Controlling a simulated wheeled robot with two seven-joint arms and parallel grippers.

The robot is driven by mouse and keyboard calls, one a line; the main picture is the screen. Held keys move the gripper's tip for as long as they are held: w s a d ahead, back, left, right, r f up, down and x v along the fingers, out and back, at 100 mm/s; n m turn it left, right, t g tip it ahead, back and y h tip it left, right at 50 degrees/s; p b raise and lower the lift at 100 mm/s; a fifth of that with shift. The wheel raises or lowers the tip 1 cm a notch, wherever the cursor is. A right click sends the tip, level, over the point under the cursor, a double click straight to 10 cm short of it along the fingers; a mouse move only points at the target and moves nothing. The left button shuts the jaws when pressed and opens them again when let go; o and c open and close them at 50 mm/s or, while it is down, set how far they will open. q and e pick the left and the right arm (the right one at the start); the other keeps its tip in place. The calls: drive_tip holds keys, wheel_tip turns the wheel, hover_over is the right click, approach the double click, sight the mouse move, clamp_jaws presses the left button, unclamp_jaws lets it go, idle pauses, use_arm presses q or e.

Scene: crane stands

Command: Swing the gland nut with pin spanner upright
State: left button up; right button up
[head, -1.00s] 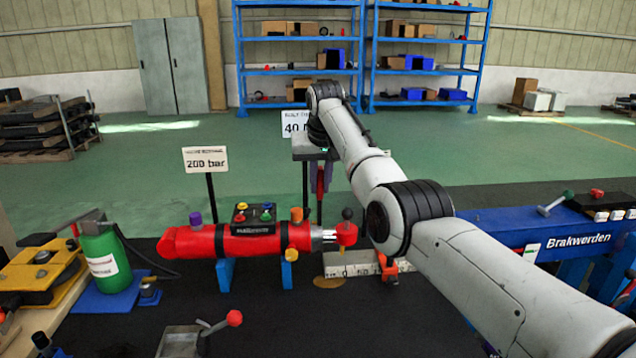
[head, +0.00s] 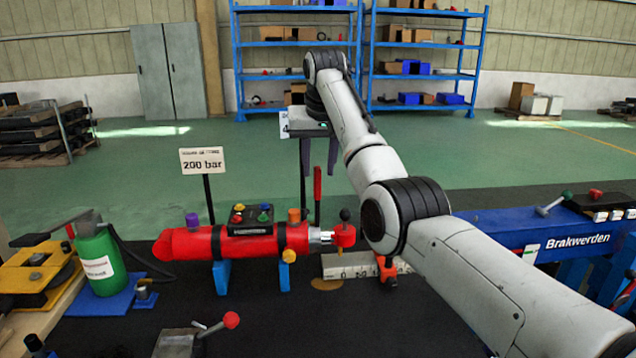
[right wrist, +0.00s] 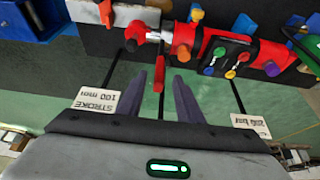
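The pin spanner's red handle (head: 317,190) stands upright over the gland nut (head: 314,235) at the rod end of the red cylinder. My right gripper (head: 319,172) is open above and behind it, with its two dark fingers apart and nothing held. Contact cannot be told there. My left gripper is not in view.
The red cylinder (head: 240,242) rests on blue supports. A "200 bar" sign (head: 202,160) stands behind it, and a stroke sign (right wrist: 97,101) is beside my gripper. A green bottle (head: 98,262) is at left. A blue bench part (head: 510,230) is at right. The front dark mat is mostly clear.

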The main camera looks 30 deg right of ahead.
drive_tip(key=v, duration=0.4)
drive_tip(key=shift+s, duration=0.1)
idle(0.4)
